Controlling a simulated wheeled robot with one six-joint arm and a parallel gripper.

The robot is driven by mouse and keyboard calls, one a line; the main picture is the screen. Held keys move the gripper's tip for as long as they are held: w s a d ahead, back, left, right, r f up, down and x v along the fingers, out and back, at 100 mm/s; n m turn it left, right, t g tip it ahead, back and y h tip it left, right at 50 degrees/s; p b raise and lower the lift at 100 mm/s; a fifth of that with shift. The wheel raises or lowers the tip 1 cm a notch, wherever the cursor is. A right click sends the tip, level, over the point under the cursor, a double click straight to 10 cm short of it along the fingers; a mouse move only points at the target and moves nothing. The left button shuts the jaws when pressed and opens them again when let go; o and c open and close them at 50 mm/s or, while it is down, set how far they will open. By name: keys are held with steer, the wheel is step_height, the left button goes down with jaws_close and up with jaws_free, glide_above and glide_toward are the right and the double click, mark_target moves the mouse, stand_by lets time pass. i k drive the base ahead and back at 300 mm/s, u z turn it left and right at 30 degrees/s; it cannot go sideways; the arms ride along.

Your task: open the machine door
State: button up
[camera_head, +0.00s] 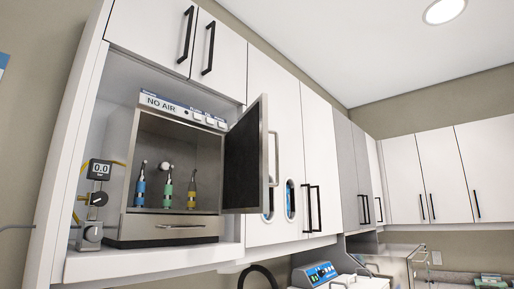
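A metal machine (122,160) stands in an open bay of the white cabinet. Its front strip (180,108) reads "NO AIR" and has small buttons. The machine door (246,158) stands swung open to the right, its dark inner face showing. The door's vertical bar handle (276,158) is on the far edge. Inside the chamber stand three small handpieces with a blue (140,190), a green (168,190) and a yellow (192,192) band. A drawer (170,227) with a bar handle sits below the chamber and is shut. My gripper is not in view.
A gauge (100,170) reading 0.0 with a regulator and yellow tubing stands left of the machine. Shut white cabinet doors (270,90) are right of the open door. A white unit with a blue panel (320,273) and a metal box (392,262) stand lower right.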

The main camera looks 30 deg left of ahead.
mark_target(246, 184)
steer(key=z, duration=0.55)
steer(key=i, duration=0.85)
steer(key=u, duration=0.25)
